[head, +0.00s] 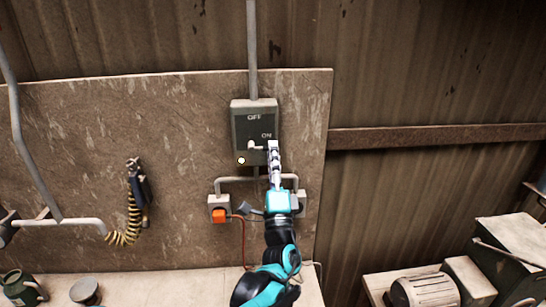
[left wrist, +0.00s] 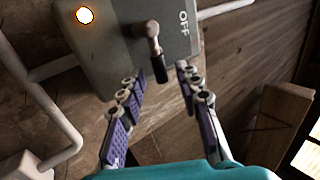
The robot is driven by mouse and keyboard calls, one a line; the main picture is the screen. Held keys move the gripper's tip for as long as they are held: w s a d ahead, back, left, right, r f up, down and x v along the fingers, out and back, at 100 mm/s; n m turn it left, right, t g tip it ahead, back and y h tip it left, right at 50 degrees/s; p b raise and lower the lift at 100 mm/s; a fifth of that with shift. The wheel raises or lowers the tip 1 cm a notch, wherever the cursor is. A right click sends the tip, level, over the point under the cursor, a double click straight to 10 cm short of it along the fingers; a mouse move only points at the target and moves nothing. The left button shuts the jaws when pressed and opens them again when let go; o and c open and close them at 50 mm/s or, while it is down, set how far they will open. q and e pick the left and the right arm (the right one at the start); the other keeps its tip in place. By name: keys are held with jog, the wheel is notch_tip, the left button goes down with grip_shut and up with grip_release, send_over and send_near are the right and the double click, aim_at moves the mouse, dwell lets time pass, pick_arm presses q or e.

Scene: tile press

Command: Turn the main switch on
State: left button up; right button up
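The lever (head: 253,147) sits low on the box, just below ON. In the left wrist view its black grip (left wrist: 159,68) points out between my fingertips. My left gripper (head: 273,148) is open, at the box's lower right; its fingers (left wrist: 158,84) are spread either side of the grip, with no clear contact. My right gripper is not in view.
Below the box, conduits lead to sockets, one with an orange plug (head: 218,216). A green mug (head: 20,287) stands on the bench (head: 160,290). A motor-like machine (head: 424,291) is at lower right.

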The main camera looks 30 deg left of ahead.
pick_arm(q)
jog(key=v, duration=1.2)
dwell(0.3)
jog(key=s+a+f+n+g+h+b, duration=0.1)
jog(key=s+a+f+n+g+b, duration=0.25)
jog(key=f, duration=0.55)
jog(key=a+f+n+g+b, duration=0.2)
jog(key=a+f+n+g, duration=0.35)
jog(key=f+g, duration=0.2)
jog(key=s+d+f+n+g+h+b, duration=0.3)
jog(key=s+d+f+h, duration=0.5)
jog(key=d+f+h, duration=0.3)
jog(key=d+f+b, duration=0.1)
jog(key=d+f, duration=0.2)
jog(key=f, duration=0.1)
jog(key=shift+s+f+h+b, duration=0.2)
jog(key=shift+f+h+b, duration=0.05)
jog(key=shift+h+b, duration=0.1)
